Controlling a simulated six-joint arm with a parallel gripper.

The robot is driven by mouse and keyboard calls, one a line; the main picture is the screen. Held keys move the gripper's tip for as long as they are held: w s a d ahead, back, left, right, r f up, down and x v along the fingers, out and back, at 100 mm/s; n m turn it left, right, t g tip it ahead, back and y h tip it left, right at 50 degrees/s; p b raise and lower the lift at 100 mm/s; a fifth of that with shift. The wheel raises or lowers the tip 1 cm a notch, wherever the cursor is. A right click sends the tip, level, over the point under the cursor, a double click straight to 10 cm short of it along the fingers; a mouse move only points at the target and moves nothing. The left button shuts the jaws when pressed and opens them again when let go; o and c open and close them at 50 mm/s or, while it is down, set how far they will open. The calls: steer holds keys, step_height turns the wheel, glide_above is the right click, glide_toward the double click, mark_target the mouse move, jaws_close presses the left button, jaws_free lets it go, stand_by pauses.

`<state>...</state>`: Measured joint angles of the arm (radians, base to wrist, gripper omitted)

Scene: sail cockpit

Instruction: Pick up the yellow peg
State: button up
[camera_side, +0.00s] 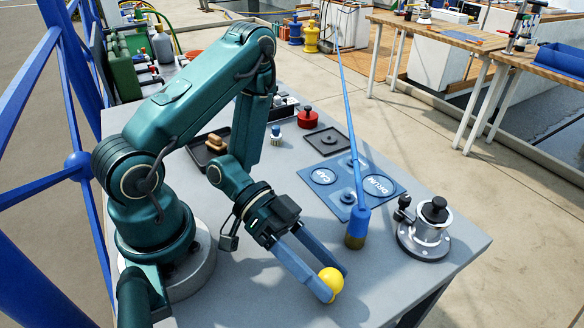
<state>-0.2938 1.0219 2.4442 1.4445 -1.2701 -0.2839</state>
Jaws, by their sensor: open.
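The yellow peg (331,281) shows as a round, shiny yellow head near the front of the grey table. Any lower part of it is hidden or out of sight. My gripper (335,284) reaches down to it with its two long blue-grey fingers spread. One finger is at the left of the yellow head and the other is behind it at the right. The head lies between the fingertips; I cannot tell whether either finger touches it. The jaws are open.
A blue rod with a brass foot (356,232) rises close to my gripper's right. Beyond are a metal fitting with a black knob (424,231), a blue board marked CAP and DRUM (333,207), a black tray (326,141) and a red knob (307,118). The table's front right is clear.

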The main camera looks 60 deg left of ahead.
steer(key=shift+x, duration=2.25)
jaws_close()
